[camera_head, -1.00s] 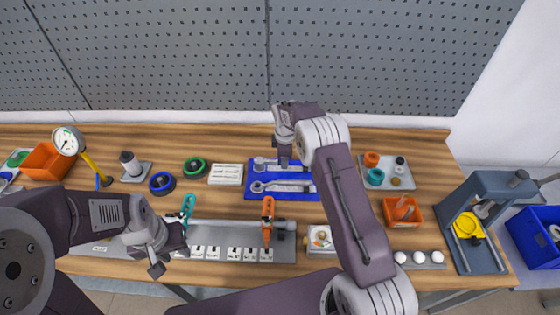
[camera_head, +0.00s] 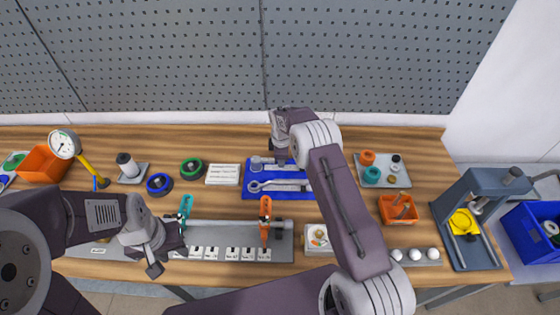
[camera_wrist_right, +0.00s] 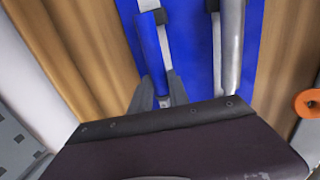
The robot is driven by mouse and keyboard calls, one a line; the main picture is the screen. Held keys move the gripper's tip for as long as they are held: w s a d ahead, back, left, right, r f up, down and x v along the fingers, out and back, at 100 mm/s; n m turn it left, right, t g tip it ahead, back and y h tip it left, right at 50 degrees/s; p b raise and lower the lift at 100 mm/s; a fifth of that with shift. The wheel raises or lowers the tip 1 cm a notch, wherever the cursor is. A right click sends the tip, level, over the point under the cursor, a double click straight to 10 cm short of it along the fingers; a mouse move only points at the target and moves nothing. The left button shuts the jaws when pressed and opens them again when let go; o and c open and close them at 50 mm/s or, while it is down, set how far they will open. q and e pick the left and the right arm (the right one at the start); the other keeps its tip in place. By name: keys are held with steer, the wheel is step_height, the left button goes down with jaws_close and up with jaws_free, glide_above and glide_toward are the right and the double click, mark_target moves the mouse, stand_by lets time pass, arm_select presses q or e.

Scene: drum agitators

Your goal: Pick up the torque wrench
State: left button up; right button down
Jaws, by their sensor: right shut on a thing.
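The torque wrench (camera_head: 258,163) lies along the far side of the blue mat (camera_head: 250,177), its round head at the left and part of it hidden under my right gripper (camera_head: 281,161). In the right wrist view, its blue and grey shaft (camera_wrist_right: 150,45) runs between the fingers of my right gripper (camera_wrist_right: 160,97), which is shut on it. I cannot tell whether it is clear of the mat. A second, grey wrench (camera_head: 280,186) lies on the near side of the mat and also shows in the wrist view (camera_wrist_right: 230,45). My left gripper (camera_head: 168,256) is over the front left; its jaw opening is unclear.
A green ring (camera_head: 191,168), a blue ring (camera_head: 160,183) and a white block (camera_head: 223,174) stand left of the mat. A grey tray with small parts (camera_head: 384,180) is at the right. A strip with an orange clamp (camera_head: 265,215) lies in front. The pegboard wall rises behind.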

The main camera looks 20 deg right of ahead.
steer(key=r, duration=0.2)
steer(key=r+b, duration=0.1)
steer(key=r, duration=0.1)
steer(key=shift+s+d+b, duration=0.15)
steer(key=shift+s+b, duration=0.15)
steer(key=shift+s, duration=0.1)
steer(key=s+d+r+b, duration=0.2)
steer(key=s+r, duration=0.4)
steer(key=s, duration=0.4)
steer(key=shift+s+d+r+b, duration=0.15)
steer(key=shift+d+r+b, duration=0.2)
steer(key=shift+d, duration=0.25)
steer(key=c, duration=2.1)
jaws_free()
steer(key=shift+f, duration=0.1)
jaws_close()
